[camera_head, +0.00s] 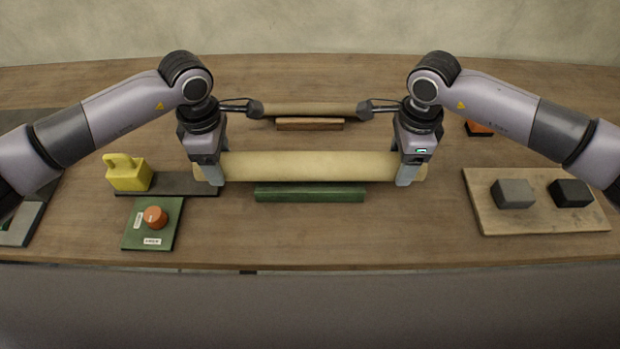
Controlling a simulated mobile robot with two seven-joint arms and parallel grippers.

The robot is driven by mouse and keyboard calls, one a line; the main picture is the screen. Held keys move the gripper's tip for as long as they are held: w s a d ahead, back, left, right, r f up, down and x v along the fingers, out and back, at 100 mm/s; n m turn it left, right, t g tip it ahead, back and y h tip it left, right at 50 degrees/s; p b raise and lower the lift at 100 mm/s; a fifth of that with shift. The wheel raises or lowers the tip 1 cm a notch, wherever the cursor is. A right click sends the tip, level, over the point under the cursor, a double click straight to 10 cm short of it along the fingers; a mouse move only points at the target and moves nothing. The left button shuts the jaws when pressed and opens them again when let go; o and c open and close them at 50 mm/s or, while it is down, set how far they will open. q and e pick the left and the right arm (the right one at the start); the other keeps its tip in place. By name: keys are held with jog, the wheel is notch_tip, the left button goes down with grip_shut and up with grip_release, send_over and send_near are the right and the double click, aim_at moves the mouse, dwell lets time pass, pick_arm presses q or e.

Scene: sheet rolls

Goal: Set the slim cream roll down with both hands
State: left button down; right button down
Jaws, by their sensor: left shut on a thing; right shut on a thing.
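The slim cream roll (310,166) lies level across the middle of the camera_head view. My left gripper (214,182) is shut on it near its left end. My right gripper (405,182) is shut on it near its right end. A green bar (310,195) lies on the table just in front of the roll. I cannot tell how high the roll is above the table. The fingers hide small parts of the roll near both ends.
Behind is another tan roll (310,109) with dark ends, by a wooden block (309,124). At left are a yellow weight (128,174) and a green panel (135,238) with an orange knob (155,217). At right, a wooden board (484,205) bears a grey block (513,194) and a black block (570,193).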

pick_arm(q)
jog(key=shift+f+b, duration=0.55)
jog(key=shift+f, duration=0.05)
pick_arm(e)
jog(key=shift+f, duration=0.6)
pick_arm(q)
jog(key=shift+c, duration=1.1)
grip_release()
pick_arm(e)
jog(key=shift+c, duration=1.1)
grip_release()
pick_arm(q)
notch_tip(320, 180, up, 12)
jog(key=shift+f, duration=0.2)
jog(key=shift+r, duration=0.2)
pick_arm(e)
jog(key=shift+r, duration=0.15)
notch_tip(320, 180, up, 12)
jog(key=shift+f, duration=0.1)
